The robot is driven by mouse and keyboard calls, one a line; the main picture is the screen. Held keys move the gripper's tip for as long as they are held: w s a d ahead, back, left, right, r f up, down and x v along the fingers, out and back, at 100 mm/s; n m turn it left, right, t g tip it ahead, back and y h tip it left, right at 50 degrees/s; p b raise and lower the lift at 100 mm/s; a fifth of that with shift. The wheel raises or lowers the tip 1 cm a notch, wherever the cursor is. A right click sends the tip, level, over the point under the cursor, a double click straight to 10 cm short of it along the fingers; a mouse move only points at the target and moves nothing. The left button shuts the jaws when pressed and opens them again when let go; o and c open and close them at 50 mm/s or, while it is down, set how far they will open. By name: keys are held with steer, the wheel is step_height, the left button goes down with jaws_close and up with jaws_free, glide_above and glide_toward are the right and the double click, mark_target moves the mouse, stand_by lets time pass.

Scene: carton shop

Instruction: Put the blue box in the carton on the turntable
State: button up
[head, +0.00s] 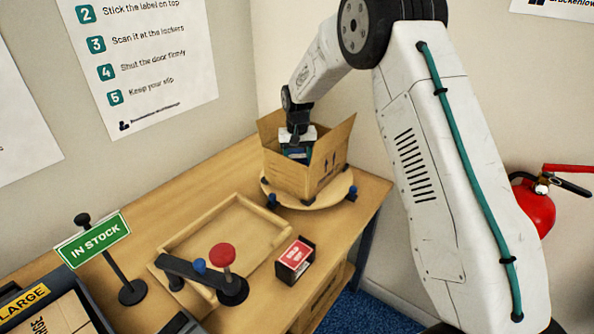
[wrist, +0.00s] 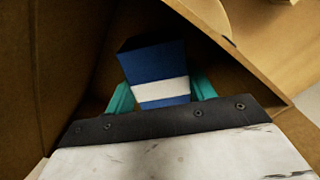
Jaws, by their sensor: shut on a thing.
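The open carton (head: 325,171) stands on the round wooden turntable (head: 338,191) at the back right of the table, its flaps up. My gripper (head: 297,150) reaches down into the carton from above. In the wrist view my gripper (wrist: 161,97) has its teal fingers on both sides of the blue box (wrist: 155,65), which has a white band. The gripper is shut on the box, inside the carton walls (wrist: 60,60). The box's lower end is hidden, so I cannot tell whether it touches the carton floor.
A wooden tray (head: 279,226) lies on the table, with a dark lever with a red knob (head: 222,255) at its front. A small box with a red top (head: 296,254) stands right of it. An "IN STOCK" sign (head: 93,239) stands at left. A fire extinguisher (head: 533,208) is at the right.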

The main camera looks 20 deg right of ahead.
mark_target(298, 157)
steer(key=shift+f, duration=2.3)
steer(key=shift+f, duration=0.1)
steer(key=o, duration=1)
step_height(298, 157, up, 12)
steer(key=shift+r, duration=0.1)
steer(key=shift+s+r, duration=0.1)
